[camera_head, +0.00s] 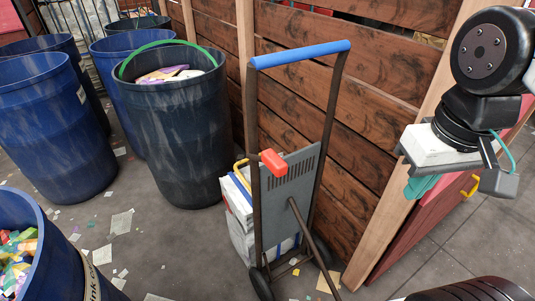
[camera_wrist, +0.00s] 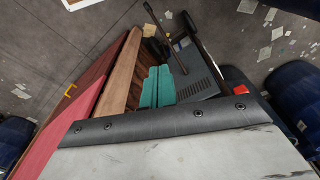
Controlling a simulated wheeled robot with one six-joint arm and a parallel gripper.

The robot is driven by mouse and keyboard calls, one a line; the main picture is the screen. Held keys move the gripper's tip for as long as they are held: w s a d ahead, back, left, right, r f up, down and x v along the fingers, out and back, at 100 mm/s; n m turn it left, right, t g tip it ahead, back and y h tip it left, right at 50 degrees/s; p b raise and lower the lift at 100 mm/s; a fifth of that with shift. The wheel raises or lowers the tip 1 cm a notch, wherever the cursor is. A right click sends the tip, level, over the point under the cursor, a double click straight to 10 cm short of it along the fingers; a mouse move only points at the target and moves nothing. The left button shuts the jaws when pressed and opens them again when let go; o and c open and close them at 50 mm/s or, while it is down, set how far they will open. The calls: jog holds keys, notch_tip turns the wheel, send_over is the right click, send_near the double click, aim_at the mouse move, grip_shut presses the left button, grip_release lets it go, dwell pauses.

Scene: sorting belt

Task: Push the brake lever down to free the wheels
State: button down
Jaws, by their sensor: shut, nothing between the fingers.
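A hand truck with a blue top handle (camera_head: 300,54) and a grey back plate (camera_head: 290,185) stands upright before a plank wall. Its brake lever has a red grip (camera_head: 273,162) that sticks out from the left upright, about halfway up. The red grip also shows in the wrist view (camera_wrist: 240,90), right of the fingers. A black wheel (camera_head: 262,283) is at the truck's foot. My gripper (camera_head: 420,187) is to the right of the truck, apart from the lever. Its teal fingers (camera_wrist: 157,88) are shut together and hold nothing.
The plank wall (camera_head: 345,110) and its wooden post (camera_head: 395,205) stand between the truck and my gripper's side. A red panel (camera_head: 405,230) is below my gripper. Blue barrels (camera_head: 55,120) and a dark bin (camera_head: 175,130) stand left. Paper scraps litter the floor.

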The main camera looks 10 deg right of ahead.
notch_tip(320, 180, up, 8)
jog(key=n+g, duration=0.1)
jog(key=n, duration=2.1)
send_over(276, 165)
jog(key=shift+d+r+n, duration=0.1)
jog(key=shift+n, duration=0.4)
notch_tip(276, 165, down, 14)
jog(key=shift+f, duration=0.1)
